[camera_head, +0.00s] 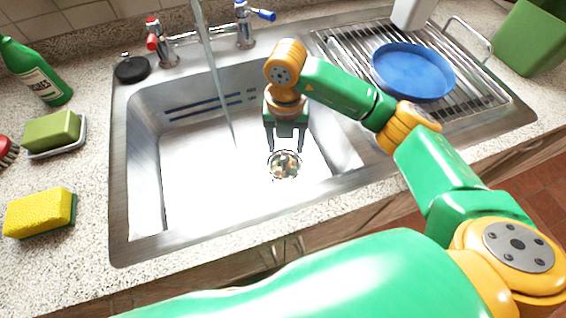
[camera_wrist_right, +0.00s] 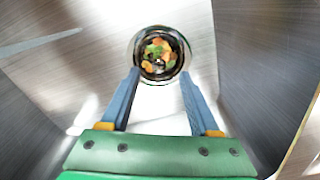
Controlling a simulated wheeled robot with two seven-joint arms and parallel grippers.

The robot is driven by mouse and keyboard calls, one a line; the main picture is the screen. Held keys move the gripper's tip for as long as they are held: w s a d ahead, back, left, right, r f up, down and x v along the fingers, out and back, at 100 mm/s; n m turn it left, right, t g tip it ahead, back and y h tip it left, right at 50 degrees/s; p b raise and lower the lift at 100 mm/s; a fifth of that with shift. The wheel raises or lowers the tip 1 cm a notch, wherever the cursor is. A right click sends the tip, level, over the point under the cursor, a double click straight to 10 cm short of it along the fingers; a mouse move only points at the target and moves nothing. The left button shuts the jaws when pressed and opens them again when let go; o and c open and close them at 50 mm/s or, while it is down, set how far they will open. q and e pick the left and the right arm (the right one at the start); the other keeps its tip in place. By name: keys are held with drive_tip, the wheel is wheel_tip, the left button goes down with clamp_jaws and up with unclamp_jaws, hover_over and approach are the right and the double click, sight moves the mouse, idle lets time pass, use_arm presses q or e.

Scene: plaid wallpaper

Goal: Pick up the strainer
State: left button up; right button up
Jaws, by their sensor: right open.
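The strainer (camera_head: 284,165) is a small round piece at the bottom of the sink, with orange and green food scraps in it. It also shows in the right wrist view (camera_wrist_right: 160,56), at the top middle, beyond my fingertips. My right gripper (camera_head: 285,148) reaches down into the sink right above the strainer. In the wrist view its two blue-grey fingers (camera_wrist_right: 160,80) are apart, one toward each side of the strainer, with nothing held between them. I cannot tell if the fingertips touch the rim. My left gripper is not in view.
The steel sink (camera_head: 120,160) has walls around my right gripper. A blue plate (camera_head: 412,72) lies on the drying rack at the right. A yellow sponge (camera_head: 40,212), a soap bar (camera_head: 52,130) and a green bottle (camera_head: 36,75) stand at the left.

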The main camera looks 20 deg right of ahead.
sight(285, 157)
wheel_tip(285, 157, down, 6)
drive_tip(key=shift+r+p, duration=0.2)
drive_tip(key=shift+p, duration=0.2)
drive_tip(key=shift+a, duration=0.1)
clamp_jaws()
drive_tip(key=shift+r, duration=0.2)
